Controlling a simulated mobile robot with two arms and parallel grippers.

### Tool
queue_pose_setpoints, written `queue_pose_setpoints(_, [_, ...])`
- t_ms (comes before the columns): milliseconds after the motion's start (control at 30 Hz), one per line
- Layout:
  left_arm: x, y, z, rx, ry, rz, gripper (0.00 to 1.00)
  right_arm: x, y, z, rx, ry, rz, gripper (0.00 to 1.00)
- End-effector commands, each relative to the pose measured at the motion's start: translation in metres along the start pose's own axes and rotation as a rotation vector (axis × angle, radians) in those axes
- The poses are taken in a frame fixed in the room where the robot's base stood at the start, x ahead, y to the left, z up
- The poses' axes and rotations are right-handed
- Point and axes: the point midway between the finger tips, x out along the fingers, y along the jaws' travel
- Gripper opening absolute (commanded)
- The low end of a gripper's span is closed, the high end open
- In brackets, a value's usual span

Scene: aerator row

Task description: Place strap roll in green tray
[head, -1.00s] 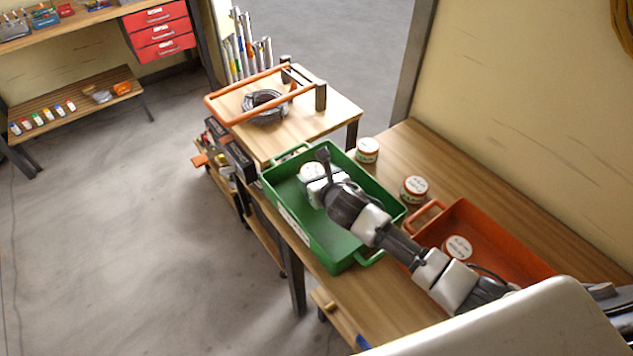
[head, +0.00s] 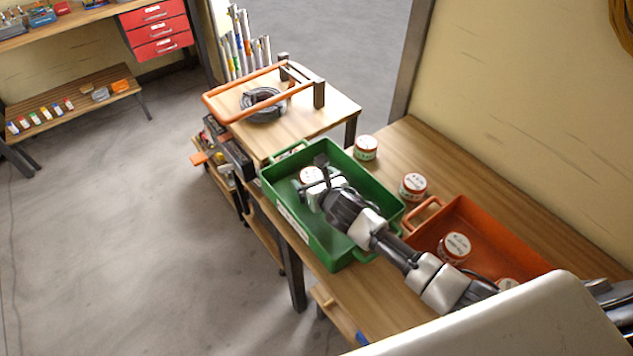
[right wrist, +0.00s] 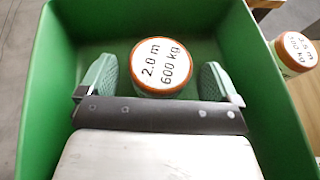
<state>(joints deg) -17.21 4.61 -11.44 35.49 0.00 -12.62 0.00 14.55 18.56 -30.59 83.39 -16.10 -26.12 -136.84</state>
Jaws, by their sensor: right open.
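A strap roll (head: 311,175) with a white top and orange rim sits inside the green tray (head: 345,259), near its far left end. In the right wrist view the roll (right wrist: 162,62) reads "2.0 m 600 kg" and stands upright on the floor of the green tray (right wrist: 262,95). My right gripper (right wrist: 160,80) is over the tray and open, one finger on each side of the roll, with a gap showing on both sides. In the head view my right gripper (head: 318,184) partly hides the tray's inside. My left gripper is not in view.
Two more rolls stand on the bench, one at the back (head: 365,147) and one nearer (head: 413,186). An orange tray (head: 500,228) to the right holds a roll (head: 455,247) and another partly hidden one (head: 507,284). A side table (head: 340,105) carries a dark coil (head: 263,104).

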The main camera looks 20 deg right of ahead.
Motion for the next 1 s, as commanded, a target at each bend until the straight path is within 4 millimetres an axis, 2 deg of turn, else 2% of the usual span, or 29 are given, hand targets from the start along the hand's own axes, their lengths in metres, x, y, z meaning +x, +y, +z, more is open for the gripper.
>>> queue_pose_setpoints(133, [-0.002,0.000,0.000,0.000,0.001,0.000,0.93,-0.006,0.000,0.002,-0.001,0.001,0.000,0.93])
queue_pose_setpoints(233, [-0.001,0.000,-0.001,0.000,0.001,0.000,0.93,-0.018,-0.001,0.002,-0.002,0.000,0.000,0.93])
queue_pose_setpoints(700, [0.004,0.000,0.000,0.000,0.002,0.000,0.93,-0.103,0.000,0.001,-0.001,0.000,0.000,0.93])
queue_pose_setpoints(833, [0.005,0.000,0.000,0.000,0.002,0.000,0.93,-0.116,0.000,0.002,-0.001,0.000,0.000,0.93])
queue_pose_setpoints(1000, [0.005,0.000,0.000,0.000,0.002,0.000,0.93,-0.121,0.000,0.003,0.000,-0.001,-0.001,0.93])
